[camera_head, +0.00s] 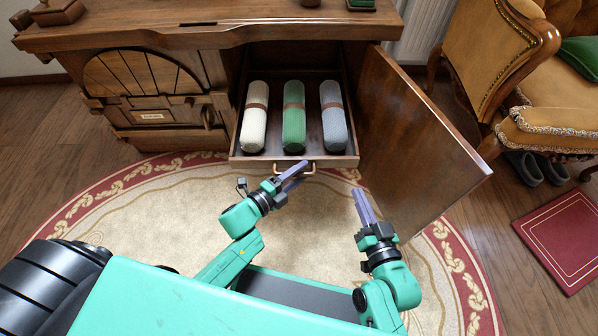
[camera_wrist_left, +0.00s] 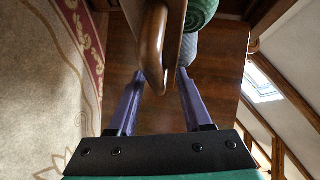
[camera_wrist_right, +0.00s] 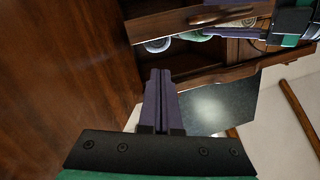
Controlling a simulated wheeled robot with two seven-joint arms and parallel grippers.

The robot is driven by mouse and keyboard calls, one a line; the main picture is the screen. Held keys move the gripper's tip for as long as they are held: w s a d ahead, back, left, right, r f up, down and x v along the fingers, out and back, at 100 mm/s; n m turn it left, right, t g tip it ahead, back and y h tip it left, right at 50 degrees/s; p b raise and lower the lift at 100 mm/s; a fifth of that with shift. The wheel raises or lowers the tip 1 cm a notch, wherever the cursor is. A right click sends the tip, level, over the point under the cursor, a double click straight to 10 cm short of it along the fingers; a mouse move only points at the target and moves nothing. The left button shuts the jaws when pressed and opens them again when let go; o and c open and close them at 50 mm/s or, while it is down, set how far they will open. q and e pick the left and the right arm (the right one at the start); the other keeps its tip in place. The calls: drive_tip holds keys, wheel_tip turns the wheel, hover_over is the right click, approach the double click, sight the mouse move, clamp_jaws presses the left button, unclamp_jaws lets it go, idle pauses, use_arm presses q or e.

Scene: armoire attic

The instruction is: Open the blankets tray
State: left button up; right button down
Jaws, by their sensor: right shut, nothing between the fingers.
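The blankets tray (camera_head: 246,160) is pulled out of the open right side of the wooden cabinet. It holds three rolled blankets: cream (camera_head: 254,118), green (camera_head: 294,118) and grey (camera_head: 333,116). Its curved handle (camera_head: 309,171) is on the front panel. My left gripper (camera_head: 303,171) is at the handle with its fingers apart; in the left wrist view the handle (camera_wrist_left: 154,50) lies between the spread fingers, with a gap visible. My right gripper (camera_head: 358,191) is shut and empty, right of and in front of the tray, near the open door.
The cabinet door (camera_head: 420,150) stands wide open on the right, beside my right gripper. A closed cabinet section (camera_head: 150,90) is on the left. An armchair (camera_head: 500,80), slippers (camera_head: 540,168) and a red mat (camera_head: 565,235) lie further right. A round rug (camera_head: 150,210) covers the floor.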

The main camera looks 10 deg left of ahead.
use_arm(q)
drive_tip(key=shift+s, duration=0.1)
drive_tip(key=shift+s+a, duration=0.15)
drive_tip(key=shift+s, duration=0.15)
drive_tip(key=shift+p+v, duration=0.6)
drive_tip(key=shift+v, duration=0.5)
drive_tip(key=shift+p+v, duration=0.55)
drive_tip(key=shift+v, duration=0.45)
use_arm(e)
drive_tip(key=s+f+g, duration=0.3)
drive_tip(key=s+f, duration=0.4)
drive_tip(key=f, duration=0.1)
use_arm(q)
drive_tip(key=p+v, duration=0.2)
drive_tip(key=v, duration=0.7)
drive_tip(key=shift+s+a, duration=0.2)
drive_tip(key=shift+a, duration=0.05)
use_arm(e)
drive_tip(key=shift+g, duration=0.4)
drive_tip(key=r, duration=0.4)
drive_tip(key=shift+w+r, duration=0.3)
drive_tip(key=shift+r, duration=0.05)
use_arm(q)
drive_tip(key=shift+r, duration=0.15)
use_arm(e)
drive_tip(key=shift+s+a, duration=0.1)
